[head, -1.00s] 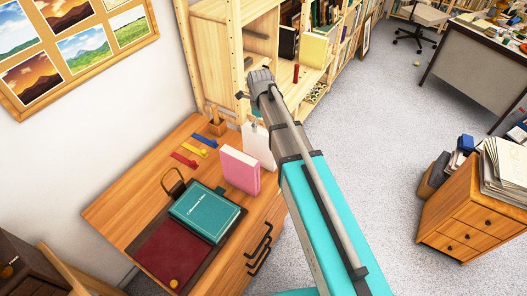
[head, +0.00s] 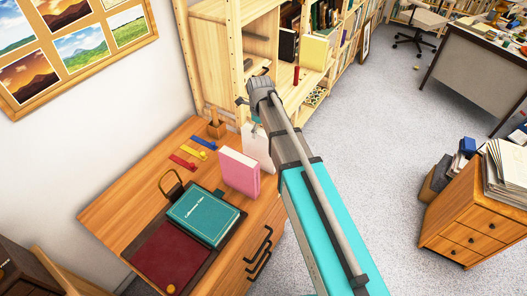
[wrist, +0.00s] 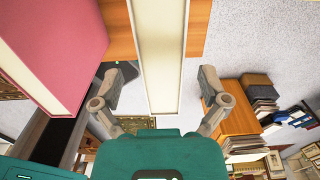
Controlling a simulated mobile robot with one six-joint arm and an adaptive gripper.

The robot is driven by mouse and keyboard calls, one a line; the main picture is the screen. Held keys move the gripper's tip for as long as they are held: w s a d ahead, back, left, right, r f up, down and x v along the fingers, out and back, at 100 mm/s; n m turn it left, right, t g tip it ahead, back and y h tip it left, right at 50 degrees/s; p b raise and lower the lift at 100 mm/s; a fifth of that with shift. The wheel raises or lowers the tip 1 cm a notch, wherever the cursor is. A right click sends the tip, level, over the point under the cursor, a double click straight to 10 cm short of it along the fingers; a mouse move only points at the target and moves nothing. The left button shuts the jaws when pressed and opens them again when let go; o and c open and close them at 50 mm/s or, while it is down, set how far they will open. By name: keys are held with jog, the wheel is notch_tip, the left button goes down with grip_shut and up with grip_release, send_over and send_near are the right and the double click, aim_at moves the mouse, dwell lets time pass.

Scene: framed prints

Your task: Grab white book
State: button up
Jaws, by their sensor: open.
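The white book (head: 260,150) stands upright near the right edge of the wooden desk, just right of the pink book, and my arm partly hides it in the head view. In the wrist view the white book (wrist: 158,55) shows as a long pale strip with its near end between my fingers. My gripper (wrist: 163,88) is open, one finger on each side of the book, with a gap on both sides. In the head view my gripper (head: 250,103) is above the desk and largely hidden behind my wrist.
The pink book (head: 239,172) stands close left of the white book; it fills the upper left of the wrist view (wrist: 55,45). A teal book (head: 203,216) lies on the desk (head: 120,205). A wooden shelf (head: 215,70) rises behind. Grey floor lies open to the right.

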aim_at(260, 149)
jog(key=shift+f+b, duration=1.8)
jog(key=shift+f, duration=0.25)
grip_shut()
